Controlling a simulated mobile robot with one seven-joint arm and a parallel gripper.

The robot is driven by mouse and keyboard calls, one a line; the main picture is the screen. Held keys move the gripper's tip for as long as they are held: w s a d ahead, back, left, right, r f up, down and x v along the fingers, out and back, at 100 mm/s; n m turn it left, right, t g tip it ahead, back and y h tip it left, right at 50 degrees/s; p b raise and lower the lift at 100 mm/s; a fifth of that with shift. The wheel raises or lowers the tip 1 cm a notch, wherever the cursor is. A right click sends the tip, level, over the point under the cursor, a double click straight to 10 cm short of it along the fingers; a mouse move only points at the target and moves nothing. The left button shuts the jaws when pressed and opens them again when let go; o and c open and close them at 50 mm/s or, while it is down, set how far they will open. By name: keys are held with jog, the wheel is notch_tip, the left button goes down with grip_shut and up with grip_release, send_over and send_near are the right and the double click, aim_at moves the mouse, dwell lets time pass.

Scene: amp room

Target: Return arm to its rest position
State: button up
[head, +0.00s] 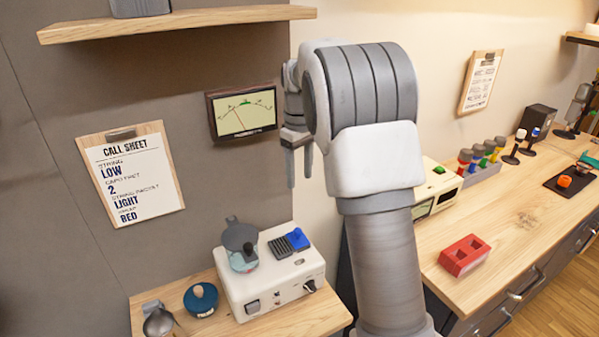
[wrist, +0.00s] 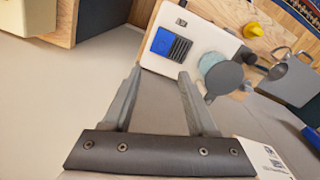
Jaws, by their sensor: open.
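My gripper (head: 299,162) is open and empty, raised in front of the grey wall in the head view. Its two fingers also show apart in the wrist view (wrist: 158,100), with nothing between them. My arm stands upright in the middle of the head view, folded over at the top. It hides part of the wall and the bench behind it.
Below my gripper, a white box unit (head: 270,285) bears a grey-lidded pot (head: 240,245) and a blue block (head: 295,240). A meter (head: 242,111) hangs close left of the gripper, under a shelf (head: 180,22). Right, a wooden counter (head: 500,225) holds a red block (head: 464,256).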

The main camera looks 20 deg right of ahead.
jog(key=shift+r, duration=0.15)
jog(key=s+a+r+m+t, duration=0.3)
jog(key=s+r, duration=0.6)
jog(key=s, duration=0.6)
jog(key=s+a+f+m+t, duration=0.2)
jog(key=s+f, duration=0.1)
jog(key=s, duration=1.3)
jog(key=shift+s+a+m+t, duration=0.2)
jog(key=shift+m+t, duration=0.1)
jog(key=shift+m, duration=0.1)
dwell(0.8)
